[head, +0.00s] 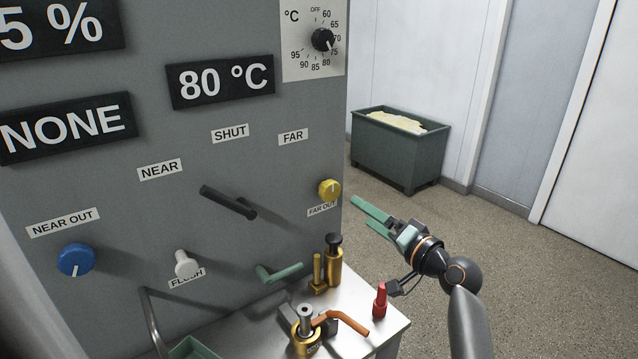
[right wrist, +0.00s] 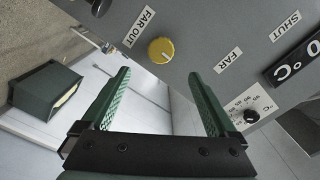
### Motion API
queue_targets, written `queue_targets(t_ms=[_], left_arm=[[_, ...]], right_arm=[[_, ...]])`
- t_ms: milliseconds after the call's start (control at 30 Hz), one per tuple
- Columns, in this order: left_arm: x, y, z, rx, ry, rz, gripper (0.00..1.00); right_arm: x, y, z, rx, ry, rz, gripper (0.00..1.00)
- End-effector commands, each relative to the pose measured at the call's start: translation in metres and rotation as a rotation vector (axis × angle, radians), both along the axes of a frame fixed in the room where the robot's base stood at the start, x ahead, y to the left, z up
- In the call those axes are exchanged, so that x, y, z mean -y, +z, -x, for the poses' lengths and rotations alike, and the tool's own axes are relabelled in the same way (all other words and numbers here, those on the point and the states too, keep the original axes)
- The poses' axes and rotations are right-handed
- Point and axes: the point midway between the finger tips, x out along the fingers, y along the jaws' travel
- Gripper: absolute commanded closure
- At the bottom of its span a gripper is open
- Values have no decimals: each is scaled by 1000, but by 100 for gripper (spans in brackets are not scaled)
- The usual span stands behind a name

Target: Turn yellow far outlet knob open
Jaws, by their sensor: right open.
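The yellow far outlet knob (head: 329,189) is on the right edge of the grey panel, above the FAR OUT label (head: 322,209). Its pale pointer line points up in the head view. My right gripper (head: 370,214) is open and empty, to the right of the knob and apart from it. In the right wrist view the yellow knob (right wrist: 161,50) shows beyond and between the green fingers (right wrist: 158,88), with nothing between them. My left gripper is not in view.
The panel also carries a blue NEAR OUT knob (head: 76,260), a white FLUSH knob (head: 186,264) and a black lever (head: 228,202). Below are brass fittings (head: 333,262), an orange handle (head: 346,320) and a red-handled part (head: 380,300). A green bin (head: 398,158) stands behind. Floor to the right is clear.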

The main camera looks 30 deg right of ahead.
Motion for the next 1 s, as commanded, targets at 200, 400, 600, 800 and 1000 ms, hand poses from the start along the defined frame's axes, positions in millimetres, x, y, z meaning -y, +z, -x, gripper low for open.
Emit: queue_targets(t_ms=[200, 400, 600, 800, 1000], left_arm=[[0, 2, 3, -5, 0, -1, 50], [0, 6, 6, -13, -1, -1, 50], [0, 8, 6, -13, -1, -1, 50], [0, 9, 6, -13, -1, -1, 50], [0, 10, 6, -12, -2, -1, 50]], right_arm=[[-1, 1, -19, 1, 1, -3, 6], [-5, 1, -58, 1, 1, -4, 6], [-8, 0, -93, -1, 1, -3, 6], [-9, -1, -116, -1, 0, 0, 6], [-10, -1, -124, -1, 0, 1, 6]])
